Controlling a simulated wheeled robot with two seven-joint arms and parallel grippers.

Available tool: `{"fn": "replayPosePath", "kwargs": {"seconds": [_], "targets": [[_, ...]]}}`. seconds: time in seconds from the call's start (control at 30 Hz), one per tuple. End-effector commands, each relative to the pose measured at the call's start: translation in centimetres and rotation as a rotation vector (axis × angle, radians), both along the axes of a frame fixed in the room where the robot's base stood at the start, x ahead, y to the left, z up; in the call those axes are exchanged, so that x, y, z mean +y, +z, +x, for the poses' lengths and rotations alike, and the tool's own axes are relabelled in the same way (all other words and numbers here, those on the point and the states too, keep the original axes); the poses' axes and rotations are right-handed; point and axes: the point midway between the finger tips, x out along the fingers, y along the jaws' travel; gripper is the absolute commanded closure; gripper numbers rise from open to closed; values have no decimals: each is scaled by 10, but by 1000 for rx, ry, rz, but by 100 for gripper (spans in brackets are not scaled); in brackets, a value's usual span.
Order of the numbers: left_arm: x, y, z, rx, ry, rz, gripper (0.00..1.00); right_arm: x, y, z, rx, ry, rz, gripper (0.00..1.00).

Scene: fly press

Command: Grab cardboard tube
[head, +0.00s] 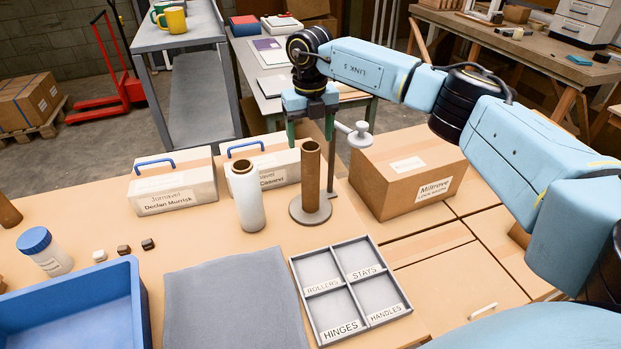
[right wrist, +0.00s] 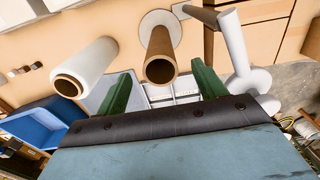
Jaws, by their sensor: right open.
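A brown cardboard tube (head: 311,178) stands upright on a round grey base plate (head: 297,213) beside a thin metal post. A white roll with a brown core (head: 246,200) stands to its left. My right gripper (head: 310,131) is above and behind the cardboard tube, its green fingers pointing down. In the right wrist view the cardboard tube (right wrist: 160,58) shows between the two spread green fingers (right wrist: 160,90), beyond their tips, and the white roll (right wrist: 88,68) lies outside the left finger. The right gripper is open and empty. My left gripper is not in view.
A white knob on a side arm (head: 356,132) juts out right of the tube. Two white labelled boxes (head: 173,185) stand behind, a cardboard carton (head: 408,183) to the right. A divided tray (head: 325,287), grey mat (head: 235,305) and blue bin (head: 138,305) lie in front.

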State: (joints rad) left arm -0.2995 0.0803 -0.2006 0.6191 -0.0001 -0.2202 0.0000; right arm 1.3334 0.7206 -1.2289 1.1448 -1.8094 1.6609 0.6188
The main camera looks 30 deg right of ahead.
Motion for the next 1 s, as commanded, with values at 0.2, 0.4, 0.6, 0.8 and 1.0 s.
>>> {"fn": "replayPosePath", "kwargs": {"seconds": [0.2,0.4,0.6,0.8,1.0], "targets": [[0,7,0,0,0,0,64,2,-33,-5,3,0,-1,30],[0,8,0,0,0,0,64,2,-45,-5,1,1,0,30],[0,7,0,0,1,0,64,2,-45,-4,1,1,0,34],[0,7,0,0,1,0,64,2,-45,-4,0,1,0,60],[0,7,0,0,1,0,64,2,-45,-4,0,1,1,86]]}}
